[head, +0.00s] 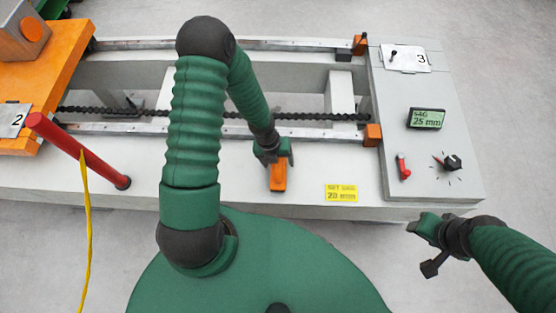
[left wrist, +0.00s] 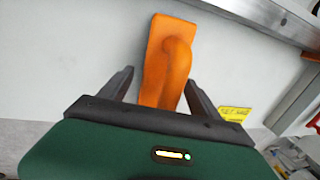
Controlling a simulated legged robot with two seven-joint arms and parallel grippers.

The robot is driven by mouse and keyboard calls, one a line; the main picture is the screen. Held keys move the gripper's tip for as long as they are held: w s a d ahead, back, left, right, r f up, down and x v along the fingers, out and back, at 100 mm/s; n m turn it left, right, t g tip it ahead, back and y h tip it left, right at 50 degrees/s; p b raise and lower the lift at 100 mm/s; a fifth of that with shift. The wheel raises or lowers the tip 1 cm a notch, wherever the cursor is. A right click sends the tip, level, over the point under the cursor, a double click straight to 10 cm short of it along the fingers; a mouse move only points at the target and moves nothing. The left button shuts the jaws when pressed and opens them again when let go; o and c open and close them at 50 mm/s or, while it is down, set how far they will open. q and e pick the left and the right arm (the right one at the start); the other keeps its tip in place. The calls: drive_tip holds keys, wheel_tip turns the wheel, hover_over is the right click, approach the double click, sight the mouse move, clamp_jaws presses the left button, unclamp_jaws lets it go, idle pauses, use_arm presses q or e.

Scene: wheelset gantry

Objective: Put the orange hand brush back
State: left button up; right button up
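The orange hand brush (head: 278,178) is on the pale front ledge of the gantry bench, seen in the head view just below my left gripper (head: 273,158). In the left wrist view the brush (left wrist: 167,62) shows its flat orange body and raised, curved handle. The left gripper's dark fingers (left wrist: 158,84) stand apart on either side of the handle end, with a visible gap at the left finger. I cannot tell whether the right finger touches it. My right gripper (head: 416,224) is off the bench's front right edge, with nothing seen in it; its finger opening is unclear.
A red post (head: 75,148) with a yellow cable stands left. Rails and a chain (head: 150,112) run behind the ledge. At right are a display reading 25 mm (head: 426,118), a red switch (head: 403,168) and a black knob (head: 452,162). A yellow label (head: 341,193) lies right of the brush.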

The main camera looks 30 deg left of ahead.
use_arm(q)
drive_tip(key=shift+r, duration=0.1)
wheel_tip(320, 180, up, 12)
drive_tip(key=s+a+p, duration=0.1)
drive_tip(key=a+p, duration=0.1)
drive_tip(key=p, duration=0.4)
wheel_tip(320, 180, up, 8)
drive_tip(key=r+n+y, duration=0.1)
drive_tip(key=n+y, duration=0.1)
drive_tip(key=n, duration=1.3)
hover_over(273, 168)
drive_tip(key=s+d+r+n+t, duration=0.1)
drive_tip(key=d+r+n, duration=0.4)
drive_tip(key=n, duration=0.9)
drive_tip(key=shift+s+r+n+t, duration=0.3)
drive_tip(key=shift+s+r+n, duration=0.15)
drive_tip(key=shift+r, duration=0.45)
